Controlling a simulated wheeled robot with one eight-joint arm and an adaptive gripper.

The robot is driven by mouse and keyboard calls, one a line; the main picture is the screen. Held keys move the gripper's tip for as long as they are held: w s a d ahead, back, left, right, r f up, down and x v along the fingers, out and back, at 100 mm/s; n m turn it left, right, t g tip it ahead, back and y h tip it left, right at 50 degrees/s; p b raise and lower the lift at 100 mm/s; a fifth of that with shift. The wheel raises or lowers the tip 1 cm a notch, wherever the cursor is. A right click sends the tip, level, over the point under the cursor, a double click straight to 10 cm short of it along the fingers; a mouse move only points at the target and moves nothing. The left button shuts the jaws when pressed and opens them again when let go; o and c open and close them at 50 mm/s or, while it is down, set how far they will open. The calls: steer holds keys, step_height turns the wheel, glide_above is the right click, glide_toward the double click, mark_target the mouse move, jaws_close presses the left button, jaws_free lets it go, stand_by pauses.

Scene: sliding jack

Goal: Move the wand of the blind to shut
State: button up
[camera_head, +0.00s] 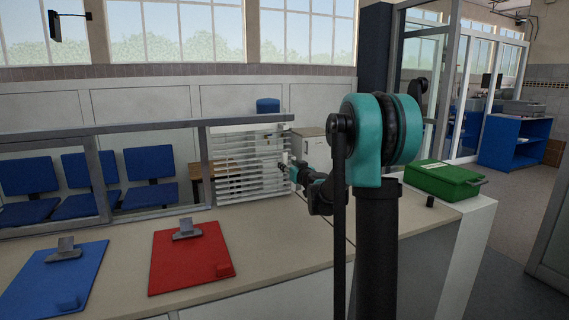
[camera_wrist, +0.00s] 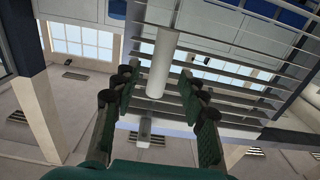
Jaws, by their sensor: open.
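The blind (camera_head: 238,170) hangs in a frame above the counter. Its pale slats are apart, with gaps between them, also in the wrist view (camera_wrist: 225,72). The wand, a white cylinder (camera_wrist: 161,62) on a thin grey rod, hangs in front of the slats. In the head view it is a small pale shape (camera_head: 284,157) at the blind's right side. My gripper (camera_wrist: 158,88) is open, its green and black fingers on either side of the wand's lower part, seemingly apart from it. In the head view my gripper (camera_head: 286,167) is small and partly hidden.
A red clipboard (camera_head: 188,262) and a blue clipboard (camera_head: 55,284) lie on the counter (camera_head: 275,258) at the left. A green box (camera_head: 443,179) sits at its right end. A grey frame post (camera_head: 95,180) stands left of the blind. Blue chairs (camera_head: 90,178) are behind.

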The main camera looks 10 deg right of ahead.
mark_target(286, 162)
steer(key=shift+x, duration=2.1)
jaws_close()
